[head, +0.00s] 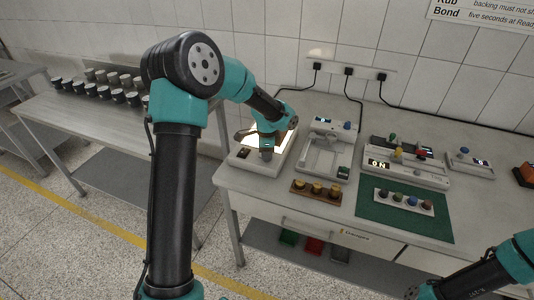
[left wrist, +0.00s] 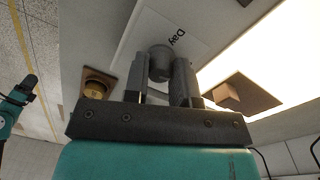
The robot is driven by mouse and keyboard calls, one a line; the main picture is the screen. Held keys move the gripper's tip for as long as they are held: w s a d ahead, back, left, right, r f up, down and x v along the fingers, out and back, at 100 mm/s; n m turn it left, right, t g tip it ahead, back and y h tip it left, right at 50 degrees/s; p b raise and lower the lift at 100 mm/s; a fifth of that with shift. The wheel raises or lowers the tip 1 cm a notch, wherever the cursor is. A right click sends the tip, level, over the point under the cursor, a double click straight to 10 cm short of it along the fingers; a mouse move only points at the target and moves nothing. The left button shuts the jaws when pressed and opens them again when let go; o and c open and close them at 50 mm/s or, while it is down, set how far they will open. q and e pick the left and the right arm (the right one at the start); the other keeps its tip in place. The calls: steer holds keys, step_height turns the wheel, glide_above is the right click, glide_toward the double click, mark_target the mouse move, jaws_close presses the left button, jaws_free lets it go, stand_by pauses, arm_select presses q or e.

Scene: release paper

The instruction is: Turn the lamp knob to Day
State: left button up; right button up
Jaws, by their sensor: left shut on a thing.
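The lamp box (head: 242,161) is a pale box with a brightly lit panel (left wrist: 265,60), near the table's left end. Its knob (left wrist: 160,58) is a grey round piece, seen in the left wrist view. A white label with the word Day (left wrist: 177,37) lies just beyond the knob. My left gripper (head: 266,154) reaches down over the box; in the left wrist view its fingers (left wrist: 161,82) are shut on the knob, one on each side. In the head view the gripper hides the knob. My right gripper (head: 412,292) is low at the right, away from the box; its jaws are unclear.
A grey device (head: 322,155) stands right of the lamp box, with a wooden block of brass pieces (head: 316,190) in front.

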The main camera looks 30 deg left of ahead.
arm_select(q)
steer(key=n, duration=1.1)
steer(key=shift+s+n+t, duration=0.1)
steer(key=shift+n+t, duration=0.2)
steer(key=shift+n, duration=2)
steer(key=o, duration=0.9)
